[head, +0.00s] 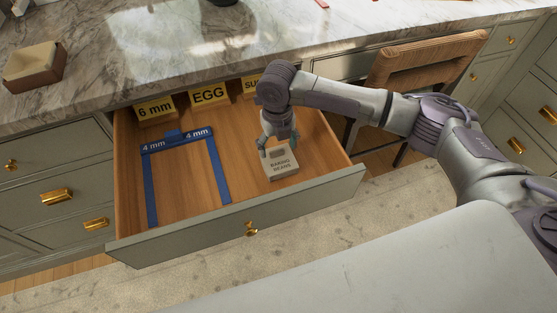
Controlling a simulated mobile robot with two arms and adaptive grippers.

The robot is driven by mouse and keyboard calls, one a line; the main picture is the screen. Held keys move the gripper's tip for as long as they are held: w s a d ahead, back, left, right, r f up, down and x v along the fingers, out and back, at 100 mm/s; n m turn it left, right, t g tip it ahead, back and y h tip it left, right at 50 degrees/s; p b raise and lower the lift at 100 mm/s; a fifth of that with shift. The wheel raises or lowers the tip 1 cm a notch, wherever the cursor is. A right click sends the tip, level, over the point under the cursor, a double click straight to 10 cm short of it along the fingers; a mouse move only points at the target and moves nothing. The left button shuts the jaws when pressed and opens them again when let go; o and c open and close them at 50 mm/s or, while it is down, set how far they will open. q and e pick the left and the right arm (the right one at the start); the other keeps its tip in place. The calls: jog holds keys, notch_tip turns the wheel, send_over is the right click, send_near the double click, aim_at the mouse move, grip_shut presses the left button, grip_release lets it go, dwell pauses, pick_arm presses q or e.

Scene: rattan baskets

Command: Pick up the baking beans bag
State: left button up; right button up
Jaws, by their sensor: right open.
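The baking beans bag (283,167) is a small pale grey block-like packet with dark lettering. It lies in the right part of the open wooden drawer (186,178). My right gripper (278,148) points down from above at the far edge of the bag, with its jaws open. The gripper hides part of the bag's far side, and I cannot tell whether the fingers touch it. My left gripper does not show.
A blue frame marked 4 mm (152,187) lies in the drawer's left half. Yellow labelled cards, including EGG (209,95), stand along the drawer's back. A marble counter (110,55) overhangs the back. A woven chair (425,62) stands to the right.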

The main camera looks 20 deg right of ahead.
aim_at(279, 160)
notch_tip(279, 160, down, 2)
jog(key=shift+f, duration=0.1)
grip_shut()
dwell(0.5)
